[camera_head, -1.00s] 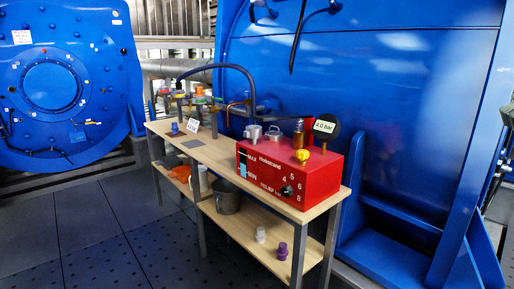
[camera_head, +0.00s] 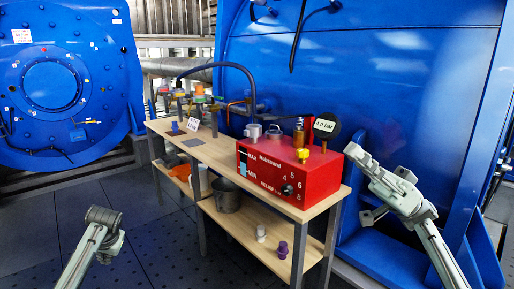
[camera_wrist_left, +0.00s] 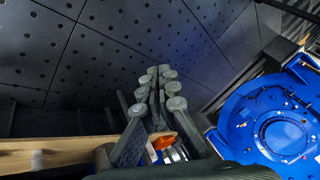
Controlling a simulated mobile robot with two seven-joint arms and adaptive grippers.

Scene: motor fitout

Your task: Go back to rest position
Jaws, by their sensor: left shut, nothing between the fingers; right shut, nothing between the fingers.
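My left gripper (camera_head: 104,218) is at the lower left of the head view, over the dark floor and apart from the bench. In the left wrist view its two fingers (camera_wrist_left: 160,85) lie close together, shut and empty. My right gripper (camera_head: 362,162) is at the right of the head view, shut and empty. In the picture its tip lies just right of the red box (camera_head: 290,178); I cannot tell the gap in depth. Both grippers are raised and hold nothing.
A wooden bench (camera_head: 222,160) carries the red box with a gauge (camera_head: 326,125). A bucket (camera_head: 227,196), a white part (camera_head: 261,233) and a purple part (camera_head: 282,250) are on its lower shelf. Large blue machines (camera_head: 395,75) stand behind. The floor at left is clear.

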